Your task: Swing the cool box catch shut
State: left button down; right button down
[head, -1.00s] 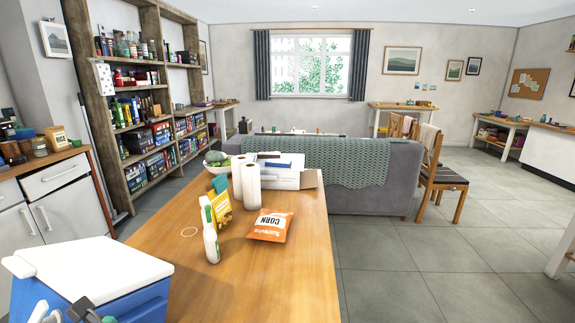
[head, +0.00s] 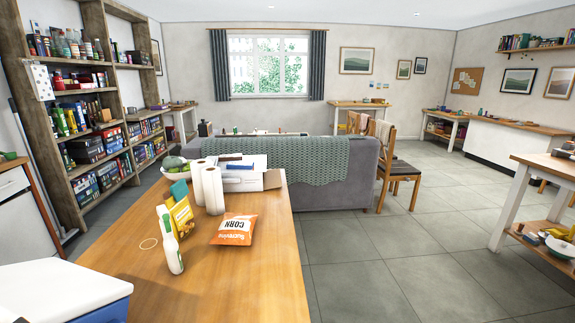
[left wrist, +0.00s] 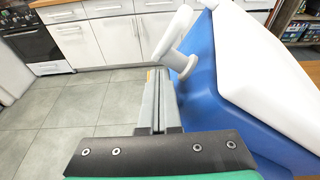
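The cool box has a white lid (head: 62,288) and a blue body (head: 112,313); it stands at the bottom left of the head view, cut off by the frame. In the left wrist view, its blue side (left wrist: 215,95) and white lid (left wrist: 265,60) fill the right. A white catch lever (left wrist: 172,38) on a round pivot stands out from the blue side, tilted. My left gripper (left wrist: 157,74) has its grey fingers together, tips close to the catch's pivot. I cannot tell whether they touch it. My right gripper is out of view.
The wooden table (head: 215,290) holds a spray bottle (head: 172,245), an orange corn packet (head: 235,229), a yellow packet (head: 181,216) and white rolls (head: 214,190). The tabletop beside the cool box is clear. White cupboards (left wrist: 105,38) stand beyond open floor in the wrist view.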

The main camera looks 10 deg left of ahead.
pick_arm(q)
jog(key=shift+f+b, duration=0.4)
jog(key=shift+f, duration=0.15)
jog(key=shift+d+r, duration=0.1)
jog(key=shift+d, duration=0.45)
jog(key=d, duration=0.4)
jog(key=s+d, duration=0.1)
jog(key=d, duration=0.1)
jog(key=shift+a, duration=0.1)
